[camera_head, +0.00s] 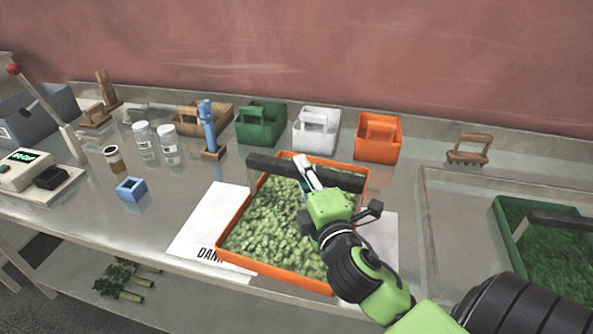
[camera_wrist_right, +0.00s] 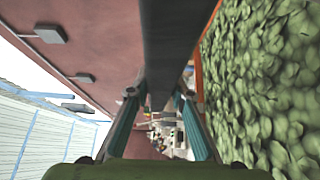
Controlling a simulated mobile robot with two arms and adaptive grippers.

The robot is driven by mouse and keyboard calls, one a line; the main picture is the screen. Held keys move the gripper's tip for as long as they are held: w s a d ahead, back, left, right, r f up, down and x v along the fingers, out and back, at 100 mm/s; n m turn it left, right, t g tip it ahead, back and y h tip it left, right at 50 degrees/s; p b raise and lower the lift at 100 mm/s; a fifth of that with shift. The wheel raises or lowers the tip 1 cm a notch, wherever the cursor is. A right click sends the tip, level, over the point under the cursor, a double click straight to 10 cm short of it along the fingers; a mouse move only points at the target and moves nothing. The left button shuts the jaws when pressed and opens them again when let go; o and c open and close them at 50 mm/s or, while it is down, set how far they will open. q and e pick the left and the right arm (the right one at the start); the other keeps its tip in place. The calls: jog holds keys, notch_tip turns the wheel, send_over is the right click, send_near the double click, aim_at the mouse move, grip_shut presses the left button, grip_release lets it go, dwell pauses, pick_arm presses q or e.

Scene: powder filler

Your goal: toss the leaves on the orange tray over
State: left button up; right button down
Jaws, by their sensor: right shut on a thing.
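The orange tray (camera_head: 228,242), filled with green leaves (camera_head: 272,222), sits on the steel table over a white sheet. Leaves also fill the right side of the right wrist view (camera_wrist_right: 265,80). A dark bar (camera_head: 268,168) spans the tray's far end. My right gripper (camera_head: 308,174) reaches over the tray from the lower right and is shut on this bar, which also runs between the fingers in the wrist view (camera_wrist_right: 172,50). Its exact contact with the bar is partly hidden. My left gripper is not in view.
Green (camera_head: 260,124), white (camera_head: 316,130) and orange (camera_head: 377,138) bins stand behind the tray. A wooden rake (camera_head: 470,149) lies at the back right. A green tray (camera_head: 510,225) with a dark bar is at right.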

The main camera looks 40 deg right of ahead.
jog(key=shift+s+a+r, duration=0.3)
jog(key=shift+s+r, duration=0.3)
jog(key=shift+s, duration=0.2)
notch_tip(320, 180, up, 7)
jog(key=p, duration=0.7)
jog(key=shift+s+p, duration=0.15)
jog(key=shift+p, duration=0.25)
jog(key=shift+f, duration=0.1)
